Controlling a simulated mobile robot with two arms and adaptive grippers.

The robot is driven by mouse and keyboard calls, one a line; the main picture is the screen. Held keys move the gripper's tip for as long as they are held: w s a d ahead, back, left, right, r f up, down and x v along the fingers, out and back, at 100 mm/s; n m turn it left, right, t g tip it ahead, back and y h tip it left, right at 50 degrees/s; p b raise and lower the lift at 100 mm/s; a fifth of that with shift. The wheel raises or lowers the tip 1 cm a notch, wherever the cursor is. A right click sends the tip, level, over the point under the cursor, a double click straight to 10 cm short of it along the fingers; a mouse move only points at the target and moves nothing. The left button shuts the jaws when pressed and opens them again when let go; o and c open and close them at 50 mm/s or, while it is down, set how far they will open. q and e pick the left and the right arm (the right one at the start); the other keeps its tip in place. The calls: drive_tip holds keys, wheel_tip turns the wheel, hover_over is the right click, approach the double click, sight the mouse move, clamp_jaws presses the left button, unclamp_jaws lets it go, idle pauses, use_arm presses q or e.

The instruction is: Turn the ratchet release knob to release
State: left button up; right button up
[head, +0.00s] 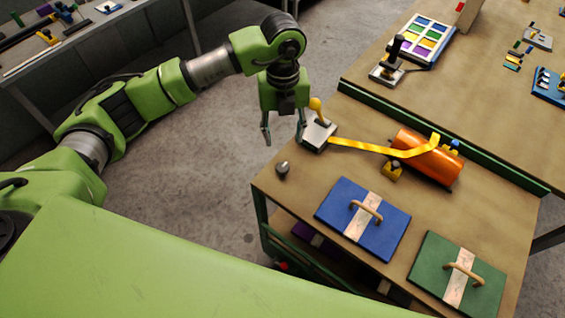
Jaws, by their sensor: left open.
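A small metal ratchet block (318,133) sits at the far left corner of the near bench. A yellow lever with a round yellow knob (316,104) stands up from it. A yellow strap (365,148) runs from the block over an orange cylinder (428,160). My left gripper (284,130) points down with its fingers apart and empty, just left of the block and knob. Its right finger overlaps the block's left edge in the picture; I cannot tell whether they touch. My right gripper is not in view.
A small grey pointed piece (282,169) stands near the bench's left edge. A blue plate (352,225) and a green plate (445,280), both with handles, lie in front. A black joystick device (390,68) and colored tray (425,40) are on the far bench.

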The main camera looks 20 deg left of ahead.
sight(283, 167)
use_arm(q)
wheel_tip(283, 167, down, 12)
drive_tip(key=p, duration=0.4)
drive_tip(key=shift+a+f, duration=0.1)
drive_tip(key=shift+f, duration=0.75)
drive_tip(key=c, duration=1.1)
